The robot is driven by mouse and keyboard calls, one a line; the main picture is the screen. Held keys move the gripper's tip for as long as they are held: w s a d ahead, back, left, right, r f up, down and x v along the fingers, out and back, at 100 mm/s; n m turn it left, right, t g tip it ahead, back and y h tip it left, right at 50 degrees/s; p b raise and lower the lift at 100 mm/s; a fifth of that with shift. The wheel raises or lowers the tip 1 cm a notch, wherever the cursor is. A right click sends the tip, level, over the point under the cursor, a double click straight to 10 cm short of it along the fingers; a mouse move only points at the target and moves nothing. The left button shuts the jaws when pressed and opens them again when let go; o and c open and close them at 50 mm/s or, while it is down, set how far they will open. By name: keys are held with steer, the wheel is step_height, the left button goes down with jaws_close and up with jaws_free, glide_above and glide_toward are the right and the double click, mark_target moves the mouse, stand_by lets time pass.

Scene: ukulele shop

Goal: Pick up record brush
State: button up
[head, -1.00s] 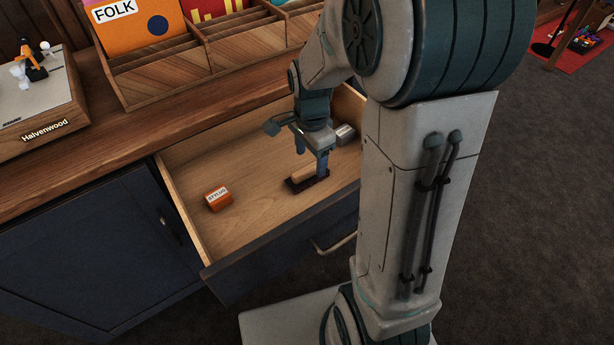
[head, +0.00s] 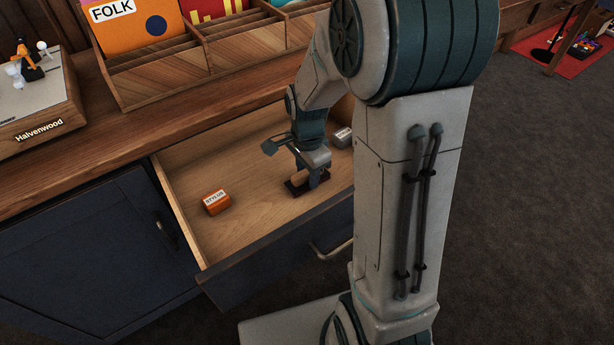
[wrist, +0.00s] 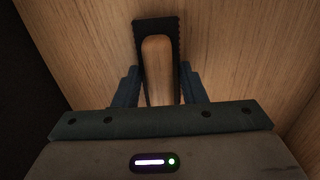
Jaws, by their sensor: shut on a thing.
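The record brush (head: 297,185) has a light wooden handle on a dark pad and lies in the open drawer. In the wrist view the brush (wrist: 157,60) points away from me, between the two fingers. My gripper (head: 309,182) is down in the drawer, shut on the brush. It also shows in the wrist view (wrist: 160,92), with one finger on each side of the brush. The fingers hide part of the brush in the head view. The brush appears to be at the drawer floor; I cannot tell whether it is lifted.
The open drawer (head: 240,240) has raised walls around the brush. An orange stylus box (head: 216,202) lies to the left in it, and a grey object (head: 342,137) lies at the back right. A wooden record rack (head: 160,75) and a turntable (head: 38,110) stand on the counter above.

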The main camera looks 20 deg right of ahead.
steer(key=shift+r, duration=0.1)
steer(key=shift+r+p, duration=0.3)
steer(key=shift+r, duration=0.35)
step_height(320, 180, up, 3)
steer(key=shift+f+p, duration=0.1)
steer(key=shift+p, duration=0.5)
steer(key=s+d+r+p, duration=0.2)
steer(key=s+d+r, duration=0.3)
steer(key=d, duration=0.5)
steer(key=shift+s+d+r+p, duration=0.15)
steer(key=shift+s+r+p, duration=0.15)
steer(key=shift+r, duration=0.6)
steer(key=shift+o, duration=0.6)
steer(key=shift+r, duration=0.1)
